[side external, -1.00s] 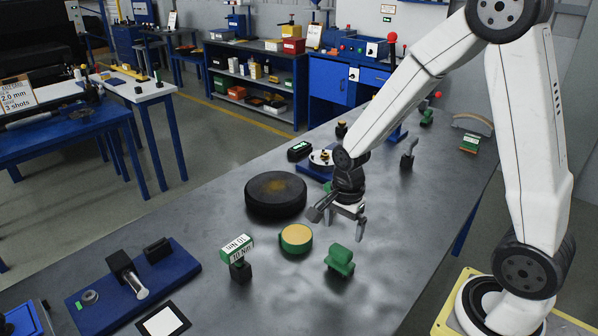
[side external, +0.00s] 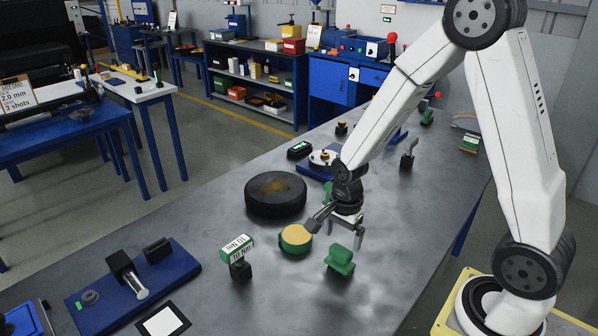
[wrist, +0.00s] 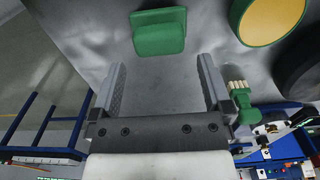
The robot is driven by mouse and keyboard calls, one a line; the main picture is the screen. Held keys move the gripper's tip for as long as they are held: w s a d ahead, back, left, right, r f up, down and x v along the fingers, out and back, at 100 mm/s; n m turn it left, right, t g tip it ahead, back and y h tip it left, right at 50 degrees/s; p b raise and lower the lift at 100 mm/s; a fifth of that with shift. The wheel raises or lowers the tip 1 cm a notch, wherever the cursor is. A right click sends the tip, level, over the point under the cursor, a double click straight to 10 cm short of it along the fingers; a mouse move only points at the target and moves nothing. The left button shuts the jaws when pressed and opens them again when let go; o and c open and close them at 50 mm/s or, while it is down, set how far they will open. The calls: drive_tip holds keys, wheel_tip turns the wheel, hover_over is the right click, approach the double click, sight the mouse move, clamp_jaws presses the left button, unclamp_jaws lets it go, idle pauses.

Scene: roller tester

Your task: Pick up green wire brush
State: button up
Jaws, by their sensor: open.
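My gripper (side external: 336,236) is open and empty above the grey bench, its fingers pointing down. In the wrist view its two fingers (wrist: 161,72) stand wide apart with bare bench between them. A green piece with pale bristle-like rows, which looks like the green wire brush (wrist: 241,103), lies just outside the right finger in that view. In the side view my wrist hides most of that area. A solid green block with a raised top (side external: 340,260) sits in front of the gripper; it shows beyond the fingers in the wrist view (wrist: 158,32). I see no bristles on it.
A yellow-topped green round (side external: 295,238) and a thick black disc (side external: 275,194) lie left of my gripper. A green 10 Nm sign (side external: 237,249) stands farther left. A blue fixture (side external: 313,171) is behind. Bench right of the gripper is clear.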

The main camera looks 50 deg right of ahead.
sight(341, 249)
drive_tip(key=shift+s+a+f, duration=0.1)
drive_tip(key=shift+f, duration=2.4)
drive_tip(key=c, duration=1.1)
drive_tip(key=shift+r, duration=0.15)
drive_tip(key=shift+r, duration=4.9)
